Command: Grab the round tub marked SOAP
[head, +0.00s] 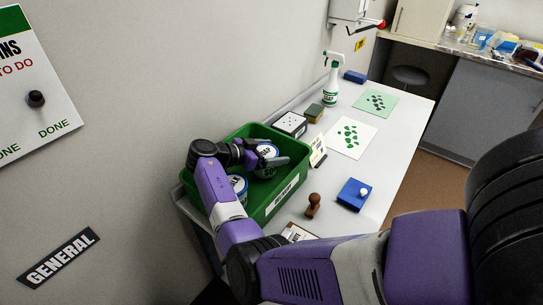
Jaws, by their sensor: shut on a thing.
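A round tub with a dark label that appears to read SOAP (268,173) is in the right part of the green bin (286,189). My gripper (271,158) reaches over the bin from the left and is shut on this tub, with a finger on its near side. The arm and finger partly hide the tub, and I cannot tell whether it is clear of the bin floor. A second round tub with a white and blue lid (238,185) sits in the bin's left part, partly behind my arm.
Behind the bin are a white box with black dots (291,124), a sponge (314,113) and a spray bottle (331,82). A small card (318,150), wooden stamp (313,204) and blue pad (354,194) stand to the right. The wall is close at left.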

